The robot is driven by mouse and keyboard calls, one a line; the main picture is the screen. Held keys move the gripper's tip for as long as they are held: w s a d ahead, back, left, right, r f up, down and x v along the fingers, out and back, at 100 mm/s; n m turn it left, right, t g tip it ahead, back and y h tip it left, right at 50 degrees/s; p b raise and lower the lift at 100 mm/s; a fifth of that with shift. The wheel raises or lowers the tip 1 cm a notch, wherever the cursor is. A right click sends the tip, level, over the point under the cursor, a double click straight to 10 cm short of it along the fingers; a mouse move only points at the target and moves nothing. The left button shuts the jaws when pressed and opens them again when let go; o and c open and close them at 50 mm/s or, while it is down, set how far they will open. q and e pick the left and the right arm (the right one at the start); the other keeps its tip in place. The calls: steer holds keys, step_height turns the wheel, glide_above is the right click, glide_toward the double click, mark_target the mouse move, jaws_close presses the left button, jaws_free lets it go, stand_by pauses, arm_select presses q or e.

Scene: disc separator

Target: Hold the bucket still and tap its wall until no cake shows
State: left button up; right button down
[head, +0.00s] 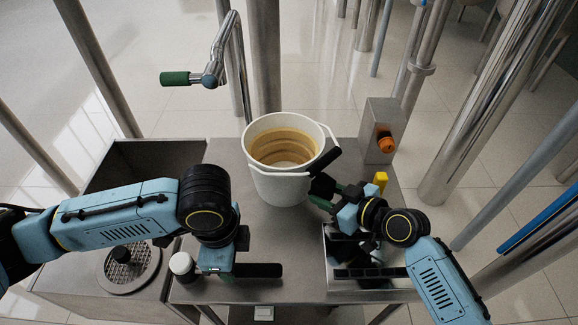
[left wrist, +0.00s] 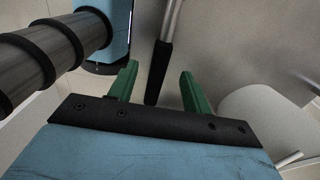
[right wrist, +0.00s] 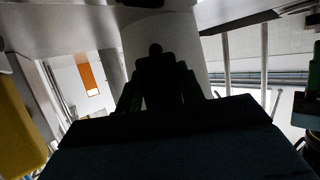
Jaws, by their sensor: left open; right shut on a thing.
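The white bucket (head: 283,185) stands upright on the steel table. Brown cake (head: 283,147) shows in bands around its inner wall. My right gripper (head: 322,190) is at the bucket's right side, shut on a dark part there, seemingly its handle; the white wall shows behind it in the right wrist view (right wrist: 155,75). A tool like a mallet lies near the table's front, with a white and black head (head: 181,264) and a black grip (head: 260,270). My left gripper (head: 222,262) is over it. In the left wrist view, its green fingers stand open (left wrist: 158,85) either side of the black grip.
A steel box with an orange knob (head: 386,142) and a yellow thing (head: 380,179) are right of the bucket. A steel tray (head: 328,243) lies under my right arm. A basin (head: 165,152) and a round drain (head: 128,268) are at left. A green-handled crank (head: 175,78) is behind.

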arm_select(q)
steer(key=shift+f, duration=2.25)
jaws_close()
steer(key=shift+r, duration=0.1)
steer(key=shift+r, duration=3.6)
steer(key=shift+d, duration=0.1)
